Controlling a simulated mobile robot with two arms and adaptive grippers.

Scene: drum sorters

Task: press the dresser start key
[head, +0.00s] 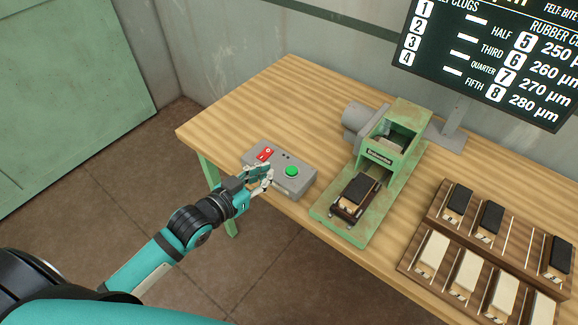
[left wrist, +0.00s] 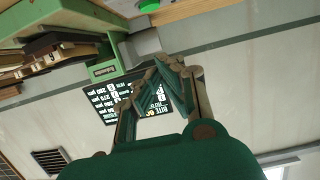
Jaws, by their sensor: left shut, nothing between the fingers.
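A grey control box (head: 298,186) sits at the front left edge of the wooden table. It carries a round green button (head: 291,171) and a red switch (head: 265,154). The green button also shows at the top edge of the left wrist view (left wrist: 232,2). My left gripper (head: 264,178) is shut and empty. It is at the front left of the box, left of the green button and apart from it. Its fingers partly hide the box's front. In the left wrist view its fingertips (left wrist: 170,66) come together. My right gripper is not in view.
A green machine (head: 331,208) with a grey motor stands right of the box, a dark-topped block (head: 358,191) on its bed. A wooden rack (head: 434,222) with several blocks lies at right. A black sign (head: 480,55) stands behind. The table's left back (head: 250,110) is clear.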

